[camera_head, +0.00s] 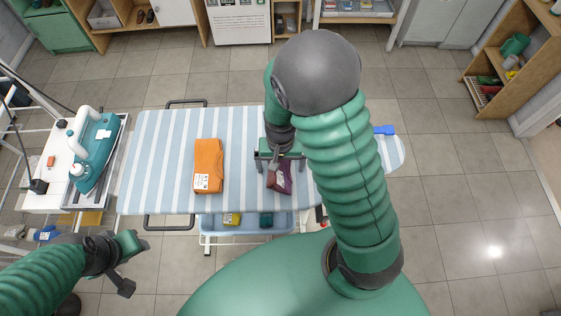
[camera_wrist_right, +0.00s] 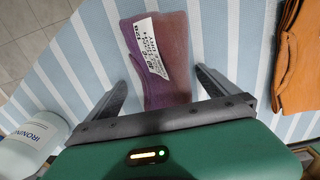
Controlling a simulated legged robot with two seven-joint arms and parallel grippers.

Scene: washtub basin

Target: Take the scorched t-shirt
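A folded purple-and-brown cloth (camera_head: 281,181) with a white written label lies on the striped ironing board (camera_head: 163,160). It also shows in the right wrist view (camera_wrist_right: 165,58); whether its brown part is a scorch mark I cannot tell. My right gripper (camera_head: 277,168) is directly over it. In the right wrist view its fingers (camera_wrist_right: 163,82) are spread on either side of the cloth, with nothing held. A folded orange garment (camera_head: 208,163) with a white label lies to the left on the board. My left gripper (camera_head: 132,265) is open and empty, off the board at lower left.
A teal iron (camera_head: 96,150) stands on a white stand at the board's left end. A bottle (camera_wrist_right: 34,146) stands near the cloth in the wrist view. Folded items lie on the shelf (camera_head: 247,230) below the board. Wooden shelving (camera_head: 516,50) is at right.

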